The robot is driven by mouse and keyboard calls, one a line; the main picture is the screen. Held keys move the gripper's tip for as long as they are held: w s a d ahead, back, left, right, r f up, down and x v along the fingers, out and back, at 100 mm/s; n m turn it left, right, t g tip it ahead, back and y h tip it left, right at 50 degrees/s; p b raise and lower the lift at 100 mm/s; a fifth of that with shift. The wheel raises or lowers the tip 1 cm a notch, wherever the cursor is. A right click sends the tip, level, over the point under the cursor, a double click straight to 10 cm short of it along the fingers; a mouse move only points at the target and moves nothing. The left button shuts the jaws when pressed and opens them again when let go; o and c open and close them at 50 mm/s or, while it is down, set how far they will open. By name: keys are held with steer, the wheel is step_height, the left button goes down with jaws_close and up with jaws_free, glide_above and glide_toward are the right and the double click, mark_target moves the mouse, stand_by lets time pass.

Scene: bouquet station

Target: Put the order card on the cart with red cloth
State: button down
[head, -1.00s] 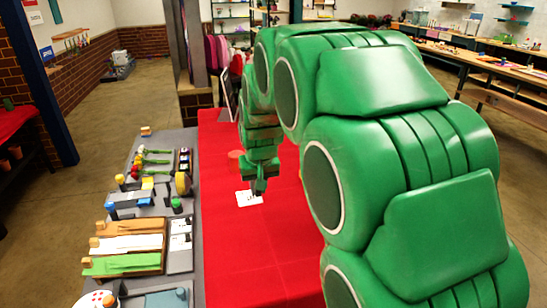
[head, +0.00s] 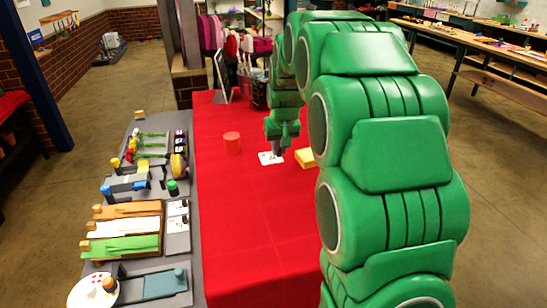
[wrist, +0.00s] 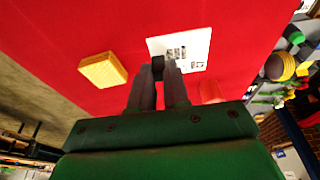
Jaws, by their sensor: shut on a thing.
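The order card (head: 270,158) is a white card with dark print. In the wrist view the card (wrist: 195,48) lies under my fingertips, against the red cloth. My gripper (head: 277,150) points down at the card; in the wrist view the gripper (wrist: 158,76) is shut on a small dark grip at the card's edge. I cannot tell whether the card touches the cloth or hangs just above it. The red cloth (head: 240,225) covers a long surface in the middle of the head view.
A red cylinder (head: 232,142) stands left of the card, and a yellow block (head: 304,157) lies to its right. A grey bench (head: 196,240) with flowers and tools runs along the left. Buckets (head: 259,95) stand at the far end. The near cloth is clear.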

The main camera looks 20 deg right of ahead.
steer(key=w+f, duration=0.4)
steer(key=w, duration=0.1)
steer(key=w+f, duration=0.2)
steer(key=shift+w+d, duration=0.3)
steer(key=shift+d, duration=0.1)
steer(key=shift+w+f, duration=0.7)
steer(key=shift+f, duration=0.1)
steer(key=shift+s+x, duration=0.15)
steer(key=shift+x, duration=0.65)
steer(key=shift+s+x, duration=0.15)
steer(key=shift+x, duration=0.6)
steer(key=shift+f, duration=0.2)
steer(key=c, duration=1.1)
jaws_free()
steer(key=shift+r, duration=0.1)
